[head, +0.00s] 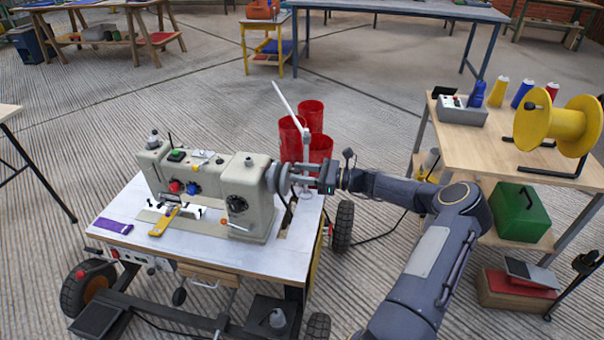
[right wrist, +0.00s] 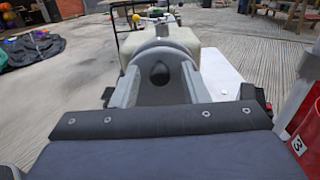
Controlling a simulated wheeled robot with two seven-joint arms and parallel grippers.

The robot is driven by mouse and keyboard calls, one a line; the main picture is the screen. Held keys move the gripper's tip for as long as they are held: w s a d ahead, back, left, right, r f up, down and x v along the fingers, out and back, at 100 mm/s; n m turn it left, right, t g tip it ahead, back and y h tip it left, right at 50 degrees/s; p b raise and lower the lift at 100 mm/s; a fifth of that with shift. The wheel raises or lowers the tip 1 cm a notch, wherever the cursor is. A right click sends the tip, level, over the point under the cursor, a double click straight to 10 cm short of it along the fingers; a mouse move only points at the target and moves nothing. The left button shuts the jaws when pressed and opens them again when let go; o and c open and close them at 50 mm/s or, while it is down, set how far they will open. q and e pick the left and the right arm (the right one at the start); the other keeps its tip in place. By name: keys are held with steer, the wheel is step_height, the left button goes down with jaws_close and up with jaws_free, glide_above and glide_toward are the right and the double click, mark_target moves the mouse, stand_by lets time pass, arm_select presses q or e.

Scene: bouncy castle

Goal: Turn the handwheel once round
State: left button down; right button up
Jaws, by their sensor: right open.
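The handwheel (head: 273,178) is a grey disc on the right end of the cream sewing machine (head: 251,187). In the right wrist view the handwheel (right wrist: 160,52) shows straight ahead with a dark round hub. My right gripper (head: 298,176) is open and points left at the wheel, its fingers at or very close to the wheel's outer face. In the right wrist view the grey fingers stand left and right of the hub. I cannot tell whether they touch the wheel. My left gripper is out of view.
The machine stands on a white-topped wheeled cart (head: 120,218) with a purple item (head: 113,226) and a yellow tool (head: 164,221). Red cylinders (head: 311,117) stand behind my right gripper. A wooden table (head: 510,148) with a yellow spool (head: 536,124) is on the right.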

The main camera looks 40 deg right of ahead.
steer(key=shift+c, duration=0.3)
jaws_close()
steer(key=shift+n, duration=0.3)
